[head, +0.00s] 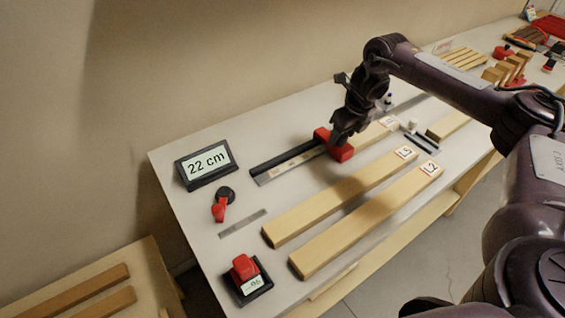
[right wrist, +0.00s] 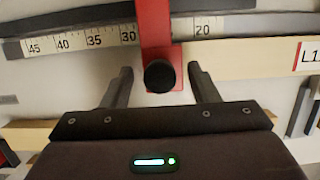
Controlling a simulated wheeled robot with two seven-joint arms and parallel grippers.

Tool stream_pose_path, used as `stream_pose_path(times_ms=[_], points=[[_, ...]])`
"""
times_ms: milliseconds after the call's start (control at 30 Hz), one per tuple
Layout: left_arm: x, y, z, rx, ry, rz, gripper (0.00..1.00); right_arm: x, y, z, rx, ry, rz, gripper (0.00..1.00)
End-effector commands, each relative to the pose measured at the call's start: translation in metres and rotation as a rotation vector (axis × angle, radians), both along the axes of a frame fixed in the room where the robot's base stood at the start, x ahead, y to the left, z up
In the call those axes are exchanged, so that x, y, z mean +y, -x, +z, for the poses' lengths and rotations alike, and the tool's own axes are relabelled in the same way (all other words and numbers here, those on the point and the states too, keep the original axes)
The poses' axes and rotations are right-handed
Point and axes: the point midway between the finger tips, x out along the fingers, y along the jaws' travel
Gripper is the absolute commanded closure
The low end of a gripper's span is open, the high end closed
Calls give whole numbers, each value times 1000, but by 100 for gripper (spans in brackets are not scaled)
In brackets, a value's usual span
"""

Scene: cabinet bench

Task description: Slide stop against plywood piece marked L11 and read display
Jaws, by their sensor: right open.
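The red stop (head: 334,147) sits on the ruler rail (head: 290,163); in the right wrist view it is a red bar (right wrist: 154,25) with a black knob (right wrist: 160,76). A plywood piece (right wrist: 240,61) lies along the ruler, its label cut off after "L1". Its left end meets the stop's right edge, with no visible gap. My right gripper (right wrist: 162,72) is open, its fingers on either side of the knob and apart from it. In the head view my right gripper (head: 343,132) covers part of the stop. My left gripper is not in view.
Two long planks, one labelled L2 (head: 365,223), lie in front of the rail. A red lever (head: 220,208) and a red-topped device (head: 247,275) stand at the left. More wood pieces (head: 460,58) lie at the back right.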

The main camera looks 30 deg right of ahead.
Motion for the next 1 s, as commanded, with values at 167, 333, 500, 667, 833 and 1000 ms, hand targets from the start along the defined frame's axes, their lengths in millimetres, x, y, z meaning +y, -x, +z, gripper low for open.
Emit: stream_pose_path(times_ms=[167,333,500,667,833,1000], points=[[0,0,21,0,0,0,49,0,0,22,0,-1,0,45],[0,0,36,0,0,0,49,0,0,39,1,-1,1,45],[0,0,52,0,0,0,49,0,0,56,0,-1,1,45],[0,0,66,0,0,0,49,0,0,72,0,0,1,45],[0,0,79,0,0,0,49,0,0,86,0,0,1,45],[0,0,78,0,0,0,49,0,0,86,0,0,1,45]])
